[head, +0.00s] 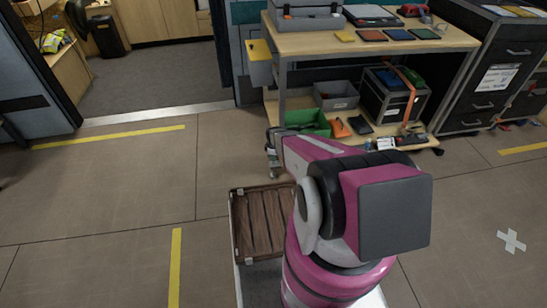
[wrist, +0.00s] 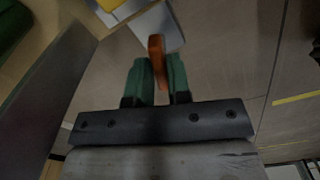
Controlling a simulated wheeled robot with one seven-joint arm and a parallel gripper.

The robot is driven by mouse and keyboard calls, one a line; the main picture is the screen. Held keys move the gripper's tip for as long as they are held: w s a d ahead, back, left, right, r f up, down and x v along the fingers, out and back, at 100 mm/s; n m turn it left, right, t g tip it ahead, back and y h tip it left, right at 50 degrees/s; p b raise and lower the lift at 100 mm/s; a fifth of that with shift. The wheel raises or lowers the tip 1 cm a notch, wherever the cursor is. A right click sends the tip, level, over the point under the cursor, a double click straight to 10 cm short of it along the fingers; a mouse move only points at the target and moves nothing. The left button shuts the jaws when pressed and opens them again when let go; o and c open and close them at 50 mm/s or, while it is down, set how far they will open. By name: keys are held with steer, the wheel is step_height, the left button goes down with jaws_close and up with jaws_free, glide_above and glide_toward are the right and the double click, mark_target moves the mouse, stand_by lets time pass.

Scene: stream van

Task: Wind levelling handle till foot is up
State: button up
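In the wrist view, my gripper (wrist: 158,62) has two green fingers close on either side of an upright orange handle (wrist: 156,45). The handle fills the narrow gap, and the fingers appear shut on it. A pale grey metal piece (wrist: 168,28) lies just beyond the handle. In the head view, my pink and black arm hides the gripper and handle. The wooden bench (head: 375,42) has its near left leg beside my arm; a small grey part (head: 272,162) shows low there. I cannot tell whether the foot touches the floor.
The bench's lower shelf holds a green bin (head: 308,122), a grey bin (head: 336,95) and a black case (head: 393,97) with an orange strap. A dark drawer cabinet (head: 487,75) stands at right. A brown slatted crate (head: 262,222) is near my base. Floor at left is clear.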

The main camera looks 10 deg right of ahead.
steer(key=shift+o, duration=1.2)
step_height(320, 180, up, 11)
steer(key=shift+f, duration=0.1)
